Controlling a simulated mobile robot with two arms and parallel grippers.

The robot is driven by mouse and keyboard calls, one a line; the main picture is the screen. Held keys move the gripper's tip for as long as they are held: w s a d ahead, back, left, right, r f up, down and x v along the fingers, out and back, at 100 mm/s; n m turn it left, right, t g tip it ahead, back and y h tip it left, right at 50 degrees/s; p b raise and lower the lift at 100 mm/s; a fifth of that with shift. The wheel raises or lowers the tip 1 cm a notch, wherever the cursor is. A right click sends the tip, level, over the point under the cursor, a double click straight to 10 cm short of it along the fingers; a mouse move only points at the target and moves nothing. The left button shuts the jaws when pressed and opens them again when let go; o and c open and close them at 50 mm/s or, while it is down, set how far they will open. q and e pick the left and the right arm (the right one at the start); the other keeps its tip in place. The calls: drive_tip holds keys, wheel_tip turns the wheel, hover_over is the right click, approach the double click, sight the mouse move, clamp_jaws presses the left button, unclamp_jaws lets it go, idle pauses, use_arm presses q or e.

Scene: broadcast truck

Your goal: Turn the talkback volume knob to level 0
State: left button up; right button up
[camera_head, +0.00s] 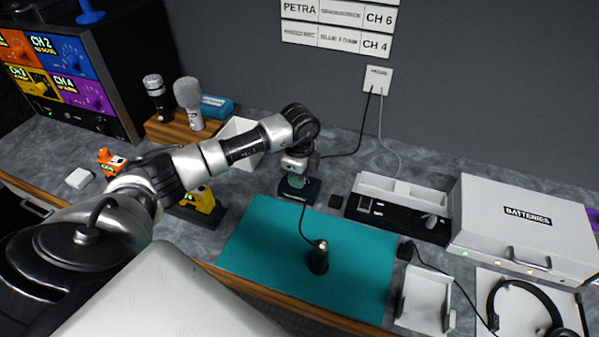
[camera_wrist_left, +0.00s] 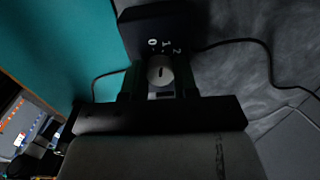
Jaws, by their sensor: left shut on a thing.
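The dark talkback box (camera_head: 312,192) stands at the back edge of the teal mat, below my left gripper (camera_head: 296,180). In the left wrist view the box (camera_wrist_left: 150,22) carries white marks 0, 1 and 2 beside a round grey knob (camera_wrist_left: 160,72). My left gripper (camera_wrist_left: 160,85) is shut on the knob, with one finger on each side. A short dark line shows on the knob's face; which mark it points at is hard to tell. In the head view the gripper hides most of the knob. My right gripper is not in view.
A black upright object (camera_head: 319,262) with a cable stands on the teal mat (camera_head: 262,245). To the right are a black tray (camera_head: 385,222), a white batteries case (camera_head: 520,225) and headphones (camera_head: 495,300). Microphones (camera_head: 188,95) in a wooden stand are at the back left.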

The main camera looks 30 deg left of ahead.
use_arm(q)
drive_tip(key=shift+a+r+n+p, duration=0.1)
drive_tip(key=shift+n+p, duration=0.25)
drive_tip(key=shift+n, duration=0.85)
drive_tip(key=o, duration=0.9)
drive_tip(key=shift+o, duration=0.2)
wheel_tip(320, 180, up, 11)
drive_tip(key=b, duration=0.2)
drive_tip(key=shift+f, duration=0.2)
